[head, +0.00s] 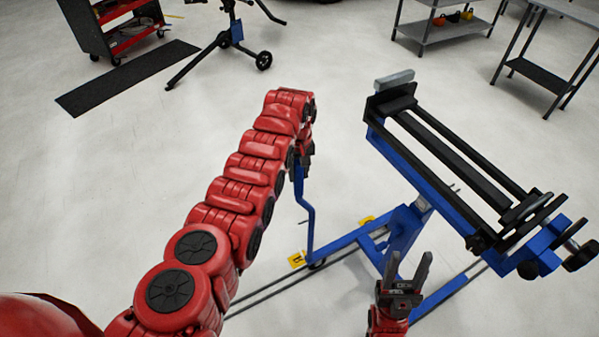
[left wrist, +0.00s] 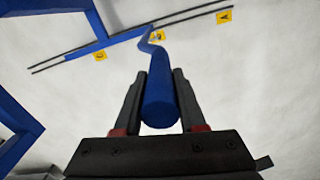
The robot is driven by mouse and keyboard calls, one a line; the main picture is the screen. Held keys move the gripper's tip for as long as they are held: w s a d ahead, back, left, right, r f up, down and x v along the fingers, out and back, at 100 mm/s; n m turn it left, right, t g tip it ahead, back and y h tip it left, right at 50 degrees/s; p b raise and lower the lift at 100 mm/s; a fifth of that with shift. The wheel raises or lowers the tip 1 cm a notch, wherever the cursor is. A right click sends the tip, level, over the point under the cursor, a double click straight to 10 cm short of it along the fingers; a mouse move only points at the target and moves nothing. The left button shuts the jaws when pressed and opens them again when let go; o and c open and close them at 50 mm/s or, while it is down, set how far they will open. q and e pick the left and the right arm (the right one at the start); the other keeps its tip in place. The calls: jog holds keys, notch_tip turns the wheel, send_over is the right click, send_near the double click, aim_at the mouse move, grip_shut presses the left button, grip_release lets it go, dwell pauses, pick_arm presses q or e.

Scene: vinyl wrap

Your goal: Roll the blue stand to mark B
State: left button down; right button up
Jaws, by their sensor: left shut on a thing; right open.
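The blue stand (head: 405,222) stands upright on the floor, with a dark bed on top and a bent blue handle (head: 305,205) at its left. My left gripper (head: 301,165) is shut on the handle's top; the left wrist view shows the handle (left wrist: 160,100) between the fingers (left wrist: 160,75). Yellow mark B (head: 296,259) is on the floor by the stand's near wheel and handle foot; it also shows in the left wrist view (left wrist: 158,36), partly covered by the handle. My right gripper (head: 408,275) is open and empty, in front of the stand's base.
Mark A (left wrist: 225,15) and mark C (left wrist: 100,56) lie along the two dark floor lines (left wrist: 190,24). A black mat (head: 125,78), a red cart (head: 118,25), another stand (head: 225,45) and grey shelving (head: 445,30) are farther back. Floor at left is clear.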

pick_arm(q)
jog(key=c, duration=0.5)
grip_release()
jog(key=shift+r, duration=0.1)
notch_tip(320, 180, up, 17)
jog(key=b, duration=0.1)
jog(key=shift+r, duration=0.1)
dwell(0.4)
